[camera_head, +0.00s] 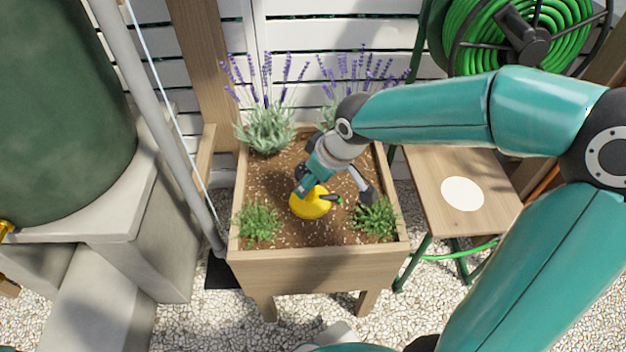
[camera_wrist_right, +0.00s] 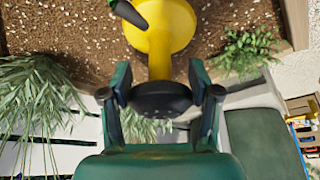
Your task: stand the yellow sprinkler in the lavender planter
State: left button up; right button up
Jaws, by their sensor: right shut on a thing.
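The yellow sprinkler (camera_head: 311,203) is in the wooden planter (camera_head: 320,267), over the soil between the two front green plants. I cannot tell from the head view whether its base touches the soil. My right gripper (camera_head: 306,183) reaches in from the right and is shut on the sprinkler. In the right wrist view the sprinkler (camera_wrist_right: 165,28) shows a round yellow body, a dark green nozzle and a stem down to a black part between the fingers of the right gripper (camera_wrist_right: 160,92). Lavender plants (camera_head: 265,125) grow at the planter's back. My left gripper is not in view.
Small green plants (camera_head: 258,221) stand in the planter's front corners. A wooden side table (camera_head: 430,210) with a white disc (camera_head: 462,194) is on the right. A green hose reel (camera_head: 525,40) hangs behind it. A large green tank (camera_head: 60,110) is on the left.

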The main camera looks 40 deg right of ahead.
jog(key=shift+f, duration=0.1)
jog(key=o, duration=1.4)
jog(key=shift+o, duration=0.2)
jog(key=shift+r, duration=0.4)
jog(key=p+v, duration=0.4)
jog(key=v, duration=0.7)
jog(key=shift+r+p, duration=0.2)
jog(key=shift+p, duration=0.15)
jog(key=shift+s, duration=0.15)
jog(key=shift+r, duration=0.1)
